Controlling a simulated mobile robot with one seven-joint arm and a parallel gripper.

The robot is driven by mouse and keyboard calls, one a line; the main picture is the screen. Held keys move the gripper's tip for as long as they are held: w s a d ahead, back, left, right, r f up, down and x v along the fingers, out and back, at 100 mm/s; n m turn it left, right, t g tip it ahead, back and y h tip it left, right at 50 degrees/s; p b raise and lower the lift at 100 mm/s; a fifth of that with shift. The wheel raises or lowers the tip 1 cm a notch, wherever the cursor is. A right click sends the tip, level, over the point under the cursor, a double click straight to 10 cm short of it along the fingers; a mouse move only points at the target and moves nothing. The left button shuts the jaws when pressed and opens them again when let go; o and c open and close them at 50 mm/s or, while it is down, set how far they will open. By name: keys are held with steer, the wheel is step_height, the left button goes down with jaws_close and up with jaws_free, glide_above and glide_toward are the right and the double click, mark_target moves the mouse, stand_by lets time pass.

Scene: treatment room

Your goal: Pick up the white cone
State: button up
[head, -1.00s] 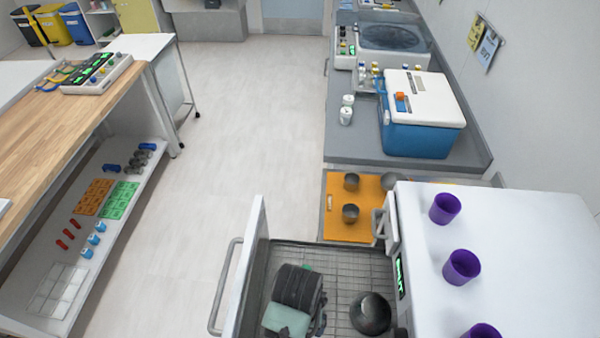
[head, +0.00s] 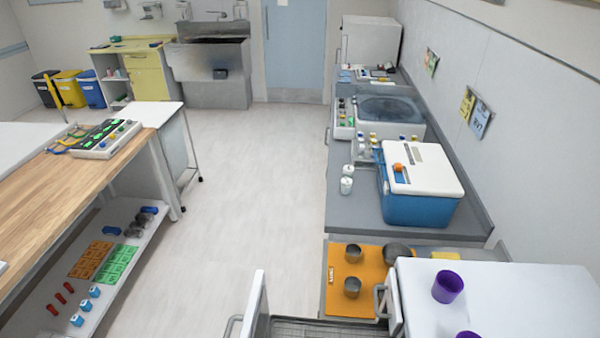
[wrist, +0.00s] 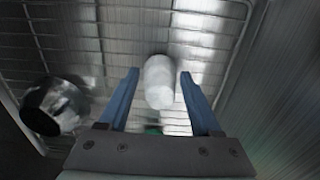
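A white, rounded, slightly tapered object, which looks like the white cone (wrist: 159,90), is in the wrist view above a wire rack. My gripper (wrist: 160,74) is open, with one blue finger on each side of it. Gaps show between the fingers and the white object, and the fingers do not appear to touch it. I cannot tell its exact height relative to the fingertips. In the head view neither the white cone nor my gripper shows.
A dark, shiny round vessel (wrist: 55,105) lies at the left in the wrist view. The wire rack (head: 325,330) and open door (head: 255,305) show at the bottom of the head view. Purple cups (head: 447,286) stand on the white top (head: 540,305). The floor (head: 245,160) is clear.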

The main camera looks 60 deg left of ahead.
jaws_close()
steer(key=shift+r, duration=0.1)
